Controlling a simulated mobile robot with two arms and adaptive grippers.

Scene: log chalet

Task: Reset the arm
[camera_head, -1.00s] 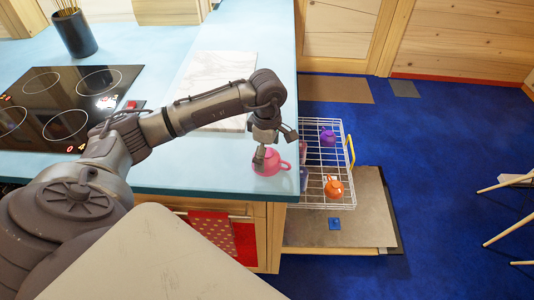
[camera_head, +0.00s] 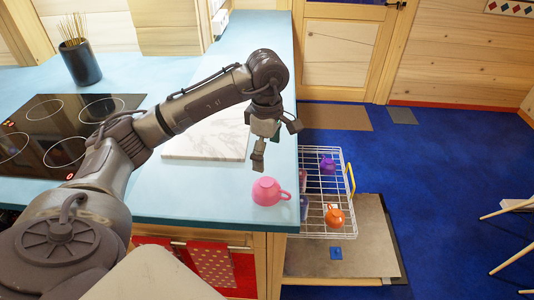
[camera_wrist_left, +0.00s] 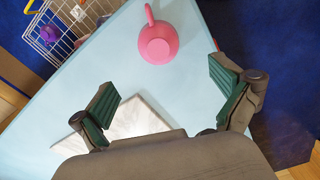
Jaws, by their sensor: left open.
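My left gripper (camera_head: 266,150) is above the light blue counter (camera_head: 190,200), behind the pink cup and apart from it. In the left wrist view its two green-padded fingers (camera_wrist_left: 165,100) are spread wide with nothing between them. The pink cup (camera_head: 267,191) sits upside down near the counter's right edge, its handle to the right. The cup (camera_wrist_left: 158,44) also shows beyond the fingertips in the left wrist view. My right gripper is not in view.
A pulled-out white wire rack (camera_head: 320,228) holds a purple cup (camera_head: 327,166) and an orange cup (camera_head: 334,216) beside the counter. A marble board (camera_head: 205,140), a black cooktop (camera_head: 65,130) and a dark holder of sticks (camera_head: 82,64) are on the counter.

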